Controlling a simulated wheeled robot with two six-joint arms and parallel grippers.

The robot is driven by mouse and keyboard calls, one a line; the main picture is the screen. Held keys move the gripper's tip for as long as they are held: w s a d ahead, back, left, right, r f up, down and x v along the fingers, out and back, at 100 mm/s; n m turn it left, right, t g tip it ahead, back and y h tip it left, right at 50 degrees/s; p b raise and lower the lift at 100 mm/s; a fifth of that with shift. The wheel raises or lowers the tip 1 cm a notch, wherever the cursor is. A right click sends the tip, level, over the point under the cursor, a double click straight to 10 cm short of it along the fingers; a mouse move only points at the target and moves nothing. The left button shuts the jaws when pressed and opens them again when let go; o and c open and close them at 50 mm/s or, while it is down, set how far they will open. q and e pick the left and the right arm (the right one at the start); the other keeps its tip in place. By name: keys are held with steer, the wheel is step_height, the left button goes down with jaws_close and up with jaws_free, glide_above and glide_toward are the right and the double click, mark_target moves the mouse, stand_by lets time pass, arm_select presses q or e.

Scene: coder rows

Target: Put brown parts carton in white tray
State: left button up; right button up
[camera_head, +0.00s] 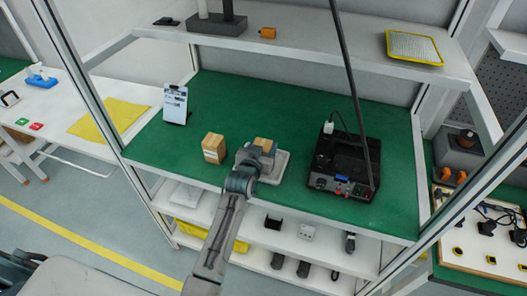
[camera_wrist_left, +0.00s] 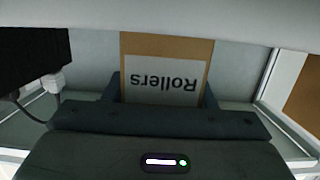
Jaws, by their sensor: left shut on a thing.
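My left gripper (camera_head: 257,156) is shut on a brown carton (camera_head: 264,143). In the left wrist view the carton (camera_wrist_left: 165,49) sits between the two fingers, with a white label reading "Rollers" upside down. The white tray (camera_head: 280,172) lies on the green mat directly around and behind the gripper, partly hidden by it. The carton appears over or in the tray; I cannot tell whether it touches the tray floor. A second brown carton (camera_head: 213,148) with a pale label stands on the mat to the left of the tray. My right gripper is not in view.
A black device (camera_head: 343,165) with a cable stands right of the tray. A clipboard-like sheet stand (camera_head: 176,104) is at the back left. A shelf (camera_head: 310,45) spans above the green bench top (camera_head: 260,88), which is clear behind the tray.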

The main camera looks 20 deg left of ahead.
arm_select(q)
steer(key=shift+r, duration=0.1)
steer(key=o, duration=1.1)
steer(key=shift+s, duration=0.35)
steer(key=s+b, duration=0.1)
steer(key=s, duration=0.2)
steer(key=s+r+b, duration=0.1)
steer(key=s, duration=0.2)
steer(key=s+r, duration=0.1)
steer(key=s, duration=0.3)
steer(key=shift+a+b, duration=0.15)
steer(key=shift+b, duration=0.25)
steer(key=shift+s+r, duration=0.2)
steer(key=shift+s, duration=0.4)
